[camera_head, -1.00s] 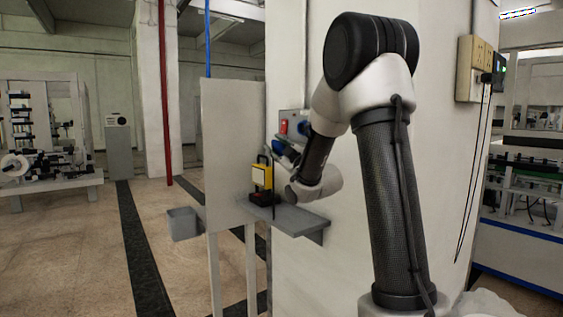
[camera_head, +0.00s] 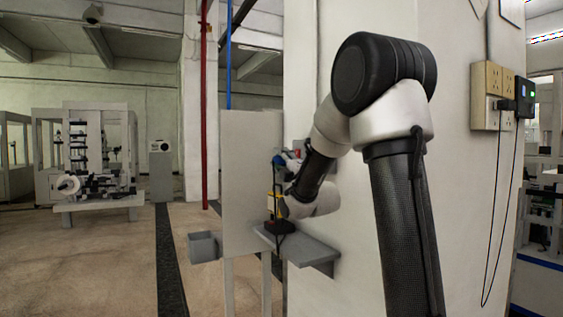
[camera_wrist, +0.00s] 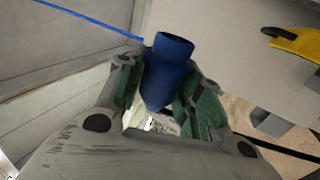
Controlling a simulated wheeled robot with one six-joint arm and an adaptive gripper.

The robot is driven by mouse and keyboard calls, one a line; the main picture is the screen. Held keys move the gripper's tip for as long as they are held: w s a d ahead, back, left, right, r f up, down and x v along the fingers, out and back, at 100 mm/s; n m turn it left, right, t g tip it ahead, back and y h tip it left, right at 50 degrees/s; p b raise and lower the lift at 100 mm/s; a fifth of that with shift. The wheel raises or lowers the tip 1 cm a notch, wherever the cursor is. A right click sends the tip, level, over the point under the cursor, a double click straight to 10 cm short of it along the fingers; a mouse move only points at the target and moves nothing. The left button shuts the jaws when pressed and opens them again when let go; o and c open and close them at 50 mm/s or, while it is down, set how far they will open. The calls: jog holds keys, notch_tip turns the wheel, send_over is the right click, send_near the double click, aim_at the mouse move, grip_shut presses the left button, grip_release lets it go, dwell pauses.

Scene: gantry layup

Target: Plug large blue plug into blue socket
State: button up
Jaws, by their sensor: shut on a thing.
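My gripper (camera_wrist: 166,92) is shut on the large blue plug (camera_wrist: 166,72), which sits between its green-padded fingers with its wide round end pointing away from the wrist. In the head view the blue plug (camera_head: 280,160) shows small at the end of my arm, beside the pillar and above the grey shelf. A red and grey fitting (camera_head: 298,153) on the pillar is mostly hidden behind my arm. I cannot make out the blue socket in either current view.
A yellow and black device (camera_head: 275,207) stands on the grey shelf (camera_head: 312,252), close below my gripper; its yellow part (camera_wrist: 298,41) shows in the wrist view. A tall grey panel (camera_head: 250,180) stands left of the shelf, with a grey bin (camera_head: 203,247). The floor further left is open.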

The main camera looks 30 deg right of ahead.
dwell(0.3)
jog(key=shift+w+d, duration=0.1)
jog(key=shift+d, duration=2.75)
jog(key=shift+d, duration=1.35)
jog(key=o, duration=1.1)
jog(key=v, duration=1.2)
